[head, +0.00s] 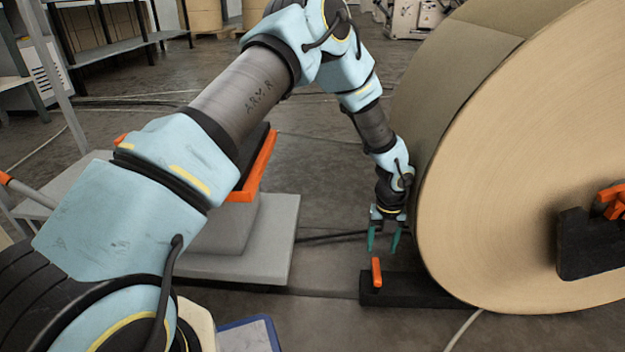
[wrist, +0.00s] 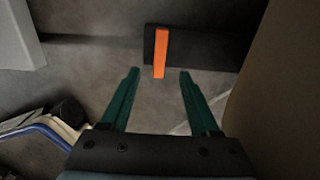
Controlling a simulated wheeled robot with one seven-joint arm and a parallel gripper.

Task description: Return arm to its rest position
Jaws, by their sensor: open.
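My arm reaches across the head view, and my gripper (head: 384,240) hangs pointing down beside the large kraft roll (head: 520,150). Its two green fingers are apart with nothing between them. They also show in the wrist view (wrist: 158,95), spread open. An orange handle (head: 377,272) on a black block (head: 415,290) is just below the fingertips in the head view. In the wrist view the orange handle (wrist: 160,52) lies beyond the fingertips on the dark block (wrist: 205,48); I see no contact.
The roll stands close on the right of my gripper. A grey stepped stand (head: 270,240) with an orange-edged top is to the left. A blue-edged tray (head: 248,335) lies at the bottom. Shelving (head: 110,45) stands at the back left. Cables cross the floor.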

